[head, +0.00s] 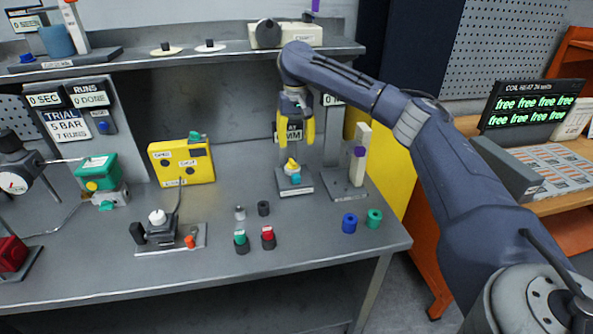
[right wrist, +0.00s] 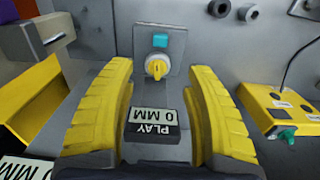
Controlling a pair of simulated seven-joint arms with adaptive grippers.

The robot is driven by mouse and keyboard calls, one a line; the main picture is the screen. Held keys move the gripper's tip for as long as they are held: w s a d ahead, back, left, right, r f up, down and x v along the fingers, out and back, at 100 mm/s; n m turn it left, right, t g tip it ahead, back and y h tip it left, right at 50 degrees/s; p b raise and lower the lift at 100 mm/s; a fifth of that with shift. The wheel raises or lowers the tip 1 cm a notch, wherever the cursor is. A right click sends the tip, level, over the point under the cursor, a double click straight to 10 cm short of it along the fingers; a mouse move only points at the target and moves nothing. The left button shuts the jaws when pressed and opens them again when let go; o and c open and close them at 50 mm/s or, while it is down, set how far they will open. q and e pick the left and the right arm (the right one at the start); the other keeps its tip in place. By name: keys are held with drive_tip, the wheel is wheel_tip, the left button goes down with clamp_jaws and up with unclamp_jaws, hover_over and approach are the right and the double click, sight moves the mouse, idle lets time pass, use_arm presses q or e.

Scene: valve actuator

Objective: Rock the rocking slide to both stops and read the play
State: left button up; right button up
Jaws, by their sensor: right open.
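My left gripper is not in view.
A grey stand with a white column and purple knob (head: 358,153) is close on the right. A yellow box (head: 182,160) stands left. A shelf (head: 200,62) runs behind.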

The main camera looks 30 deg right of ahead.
sight(296, 175)
wheel_tip(296, 175, down, 15)
drive_tip(key=shift+r, duration=0.1)
idle(0.5)
drive_tip(key=shift+c, duration=0.4)
drive_tip(key=c, duration=1.1)
